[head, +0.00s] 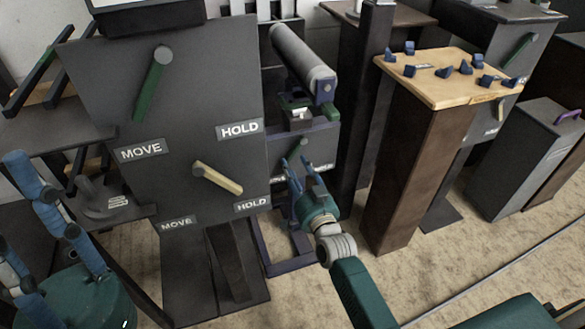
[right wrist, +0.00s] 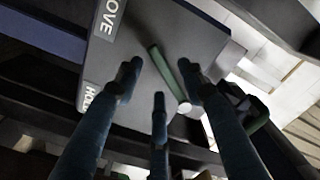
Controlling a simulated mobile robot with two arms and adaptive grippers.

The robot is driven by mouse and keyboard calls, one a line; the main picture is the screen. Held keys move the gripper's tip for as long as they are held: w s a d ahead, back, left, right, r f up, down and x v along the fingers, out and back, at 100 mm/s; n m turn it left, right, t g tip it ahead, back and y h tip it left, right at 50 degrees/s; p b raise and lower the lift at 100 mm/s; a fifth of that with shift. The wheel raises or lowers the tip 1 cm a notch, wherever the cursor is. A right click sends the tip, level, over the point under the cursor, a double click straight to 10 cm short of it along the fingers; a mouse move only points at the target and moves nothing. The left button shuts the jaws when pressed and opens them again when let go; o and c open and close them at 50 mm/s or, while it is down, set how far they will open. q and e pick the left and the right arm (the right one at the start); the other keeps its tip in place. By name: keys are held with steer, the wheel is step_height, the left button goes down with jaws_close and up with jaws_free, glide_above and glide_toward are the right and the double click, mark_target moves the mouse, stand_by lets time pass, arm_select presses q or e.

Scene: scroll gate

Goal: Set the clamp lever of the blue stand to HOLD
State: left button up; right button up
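The blue stand (head: 272,262) is at the centre of the head view, partly behind the big dark panel. Its small dark panel carries a green clamp lever (head: 293,152) with a grey pivot. In the right wrist view the lever (right wrist: 165,72) slants away from its pivot, its free end pointing toward the MOVE label (right wrist: 108,18) side. The HOLD label (right wrist: 88,97) is partly hidden by a finger. My right gripper (head: 296,168) is open in front of this panel, its fingers spread around the lever's line; contact cannot be told. My left gripper (head: 30,208) is open and empty at the left edge.
A large dark panel (head: 190,110) with a green lever and a cream lever stands left of the blue stand. A grey roller (head: 302,60) is above it. A brown pedestal (head: 425,150) with blue pieces stands close on the right.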

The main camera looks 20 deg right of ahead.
steer(key=shift+w, duration=1.2)
jaws_close()
